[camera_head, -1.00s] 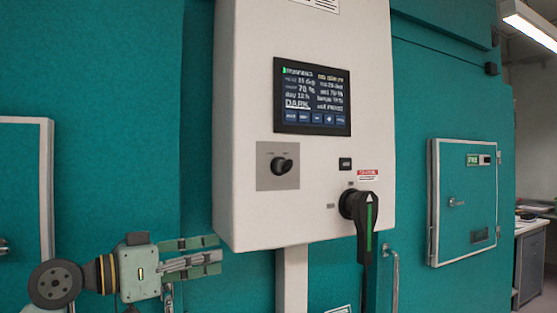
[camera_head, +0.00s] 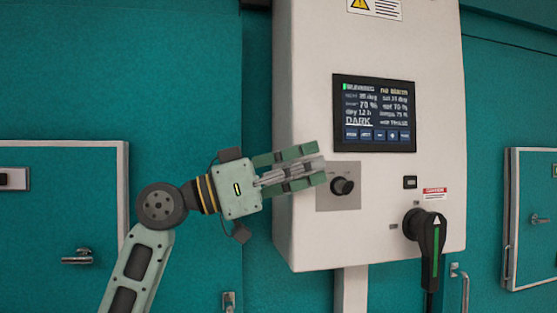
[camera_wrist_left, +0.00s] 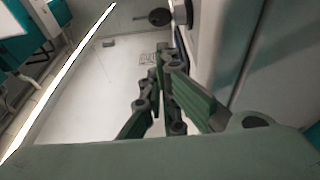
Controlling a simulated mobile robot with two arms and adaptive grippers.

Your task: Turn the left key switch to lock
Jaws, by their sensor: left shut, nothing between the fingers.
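The key switch is a round black knob (camera_head: 342,186) on a grey square plate (camera_head: 328,203), low on the left of the white control box (camera_head: 300,230). My left gripper (camera_head: 317,165) comes in from the left and is shut and empty. Its fingertips overlap the plate's upper left edge in the picture, just left of the knob. I cannot tell whether they touch. In the left wrist view, the gripper's green fingers (camera_wrist_left: 163,62) show, with a dark knob (camera_wrist_left: 159,17) beyond them. I cannot tell which control that is. My right gripper is not in view.
A lit screen (camera_head: 374,113) is above the switch. A black rotary handle with a green stripe (camera_head: 436,248) and a small black button (camera_head: 410,182) are to the right. Teal walls with white-framed doors (camera_head: 60,200) flank the box.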

